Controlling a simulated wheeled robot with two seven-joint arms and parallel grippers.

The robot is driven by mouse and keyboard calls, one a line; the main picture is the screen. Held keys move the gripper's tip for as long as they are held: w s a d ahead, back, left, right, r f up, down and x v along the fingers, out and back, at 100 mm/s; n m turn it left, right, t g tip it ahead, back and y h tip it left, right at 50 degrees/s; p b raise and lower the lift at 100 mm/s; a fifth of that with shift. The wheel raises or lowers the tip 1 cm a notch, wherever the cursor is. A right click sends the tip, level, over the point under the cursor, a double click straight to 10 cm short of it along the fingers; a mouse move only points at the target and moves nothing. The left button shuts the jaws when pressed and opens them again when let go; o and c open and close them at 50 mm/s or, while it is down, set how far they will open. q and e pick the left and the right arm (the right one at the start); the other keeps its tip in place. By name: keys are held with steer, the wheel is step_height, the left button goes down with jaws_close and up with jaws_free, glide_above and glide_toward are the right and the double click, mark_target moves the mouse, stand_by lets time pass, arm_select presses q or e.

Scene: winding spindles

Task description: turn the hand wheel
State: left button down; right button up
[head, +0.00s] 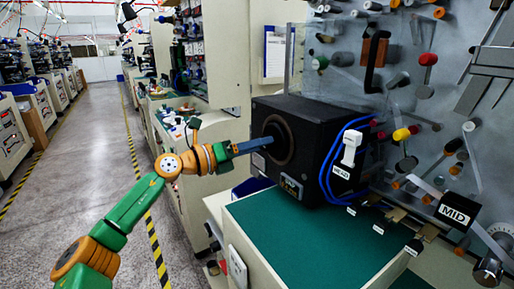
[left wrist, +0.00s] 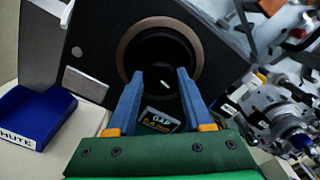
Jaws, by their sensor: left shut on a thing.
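The hand wheel (head: 284,136) is a dark round part with a brownish rim on the near left face of a black box (head: 318,125). In the left wrist view the hand wheel (left wrist: 160,45) faces me as a dark disc inside a brown ring. My left gripper (head: 264,143) reaches it from the left with its blue fingers. In the left wrist view the fingertips of my left gripper (left wrist: 160,74) stand apart at the dark middle of the wheel, shut on it. The gripped part is too dark to make out. My right gripper is not in view.
A small GAP label plate (left wrist: 160,120) is on the box below the wheel. A blue tray (left wrist: 32,112) marked CHUTE lies to the left. A green mat (head: 290,245) is clear in front of the box. A panel of spindles (head: 440,80) stands at the right.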

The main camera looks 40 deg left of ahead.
mark_target(261, 149)
arm_select(q)
steer(key=shift+r, duration=0.15)
stand_by(0.4)
steer(key=c, duration=0.6)
jaws_free()
steer(key=o, duration=0.3)
steer(key=shift+w, duration=0.1)
steer(key=s+b, duration=0.1)
steer(key=s+a+f+b, duration=0.1)
steer(key=b, duration=0.1)
steer(key=s+b, duration=0.1)
steer(key=b, duration=0.1)
steer(key=shift+s+a+f, duration=0.15)
steer(key=shift+a+f, duration=0.15)
steer(key=shift+f, duration=0.05)
steer(key=s+b, duration=0.1)
steer(key=s+r+b, duration=0.1)
steer(key=s+a+b, duration=0.1)
steer(key=shift+s+r, duration=0.1)
steer(key=shift+r, duration=0.15)
